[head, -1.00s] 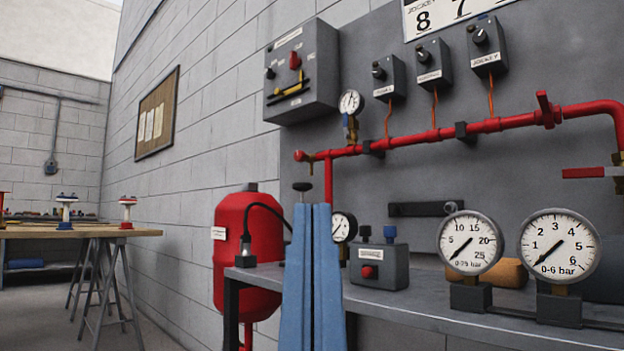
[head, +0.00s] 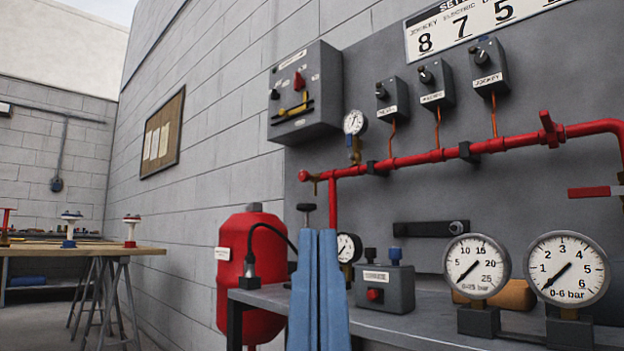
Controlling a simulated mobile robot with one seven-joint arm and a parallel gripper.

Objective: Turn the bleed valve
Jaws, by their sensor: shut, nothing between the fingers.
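My gripper (head: 319,233) shows at the lower middle as two long blue fingers side by side, shut and empty, pointing up. No part carries a readable bleed valve label. A black T-shaped knob (head: 306,208) shows just above and left of the fingertips; what it is mounted on is hidden behind them. A red pipe (head: 400,161) runs along the grey panel, with a small fitting at its left end (head: 306,176) above the fingertips. A red cross handle (head: 550,129) sits on the pipe at the right. I cannot tell whether the gripper touches anything.
A red tank (head: 252,270) stands left of my fingers. A grey bench (head: 410,328) carries a control box (head: 385,287) and two large gauges (head: 476,266), (head: 567,268). A red lever (head: 590,192) is at the right. A wooden table (head: 100,256) stands far left.

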